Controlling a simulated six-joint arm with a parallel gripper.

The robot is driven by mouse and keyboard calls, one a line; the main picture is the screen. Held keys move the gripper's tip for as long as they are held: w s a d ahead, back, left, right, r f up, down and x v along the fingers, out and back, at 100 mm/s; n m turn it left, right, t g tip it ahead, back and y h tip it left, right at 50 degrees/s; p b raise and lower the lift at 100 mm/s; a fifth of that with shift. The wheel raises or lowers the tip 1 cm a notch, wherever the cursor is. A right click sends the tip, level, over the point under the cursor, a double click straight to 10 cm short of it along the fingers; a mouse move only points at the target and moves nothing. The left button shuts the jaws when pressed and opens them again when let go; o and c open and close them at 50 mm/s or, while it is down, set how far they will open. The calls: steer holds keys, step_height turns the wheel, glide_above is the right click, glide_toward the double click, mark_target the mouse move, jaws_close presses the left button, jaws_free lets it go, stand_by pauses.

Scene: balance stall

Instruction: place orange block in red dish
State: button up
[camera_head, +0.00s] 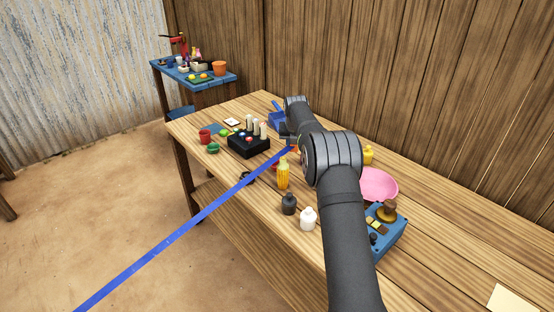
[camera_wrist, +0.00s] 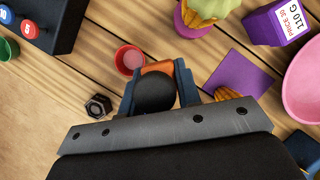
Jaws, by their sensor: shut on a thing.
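My gripper (camera_wrist: 156,84) is shut on the orange block (camera_wrist: 157,67), which shows between the fingertips in the wrist view. A dark round shape between the fingers hides part of the block; I cannot tell what it is. The red dish (camera_wrist: 128,60) is a small round one, up and left of the block in the wrist view, close to the left fingertip. I cannot tell whether the block touches it or how high the block is. In the head view my arm reaches over the middle of the table, and a small patch of orange (camera_head: 294,149) shows at the gripper; the rest is hidden.
A black box with coloured buttons (camera_head: 248,146) stands left of my gripper. A pink bowl (camera_head: 380,184) is at right. A hex nut (camera_wrist: 98,106) lies near the left finger.

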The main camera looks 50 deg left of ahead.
steer(key=s+a+f, duration=0.1)
steer(key=a, duration=0.1)
steer(key=s+a+f, duration=0.1)
steer(key=a, duration=0.1)
steer(key=s+a+f, duration=0.1)
steer(key=a+f, duration=0.1)
steer(key=shift+a+f, duration=0.1)
steer(key=shift+a, duration=0.1)
steer(key=shift+f, duration=2)
steer(key=shift+f, duration=0.45)
steer(key=o, duration=1)
steer(key=shift+f, duration=0.1)
steer(key=shift+d, duration=0.1)
steer(key=shift+s+f, duration=0.1)
